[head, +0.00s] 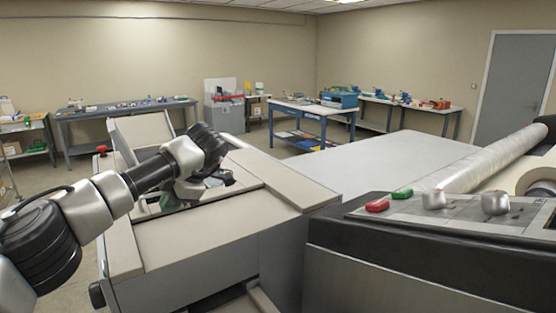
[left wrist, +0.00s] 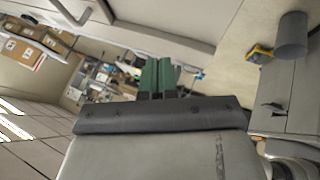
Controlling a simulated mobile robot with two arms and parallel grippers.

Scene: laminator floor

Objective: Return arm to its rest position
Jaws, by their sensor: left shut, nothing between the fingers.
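My left arm comes in from the left in the head view and reaches over the beige machine housing (head: 200,235). Its left gripper (head: 168,201) is small there and partly hidden by the wrist; a bit of green finger shows over an opening in the housing. In the left wrist view the two green fingers of the left gripper (left wrist: 157,64) lie side by side, shut, with nothing seen between them. I cannot tell whether the fingertips touch the housing. My right arm and gripper are in neither view.
A control panel with a red button (head: 377,205), a green button (head: 402,193) and knobs stands at right, beside a film roll (head: 495,160). A flat white table (head: 390,160) lies behind. Benches (head: 130,112) line the walls. The wrist view shows a grey cylinder (left wrist: 291,36) and a yellow tool (left wrist: 260,54).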

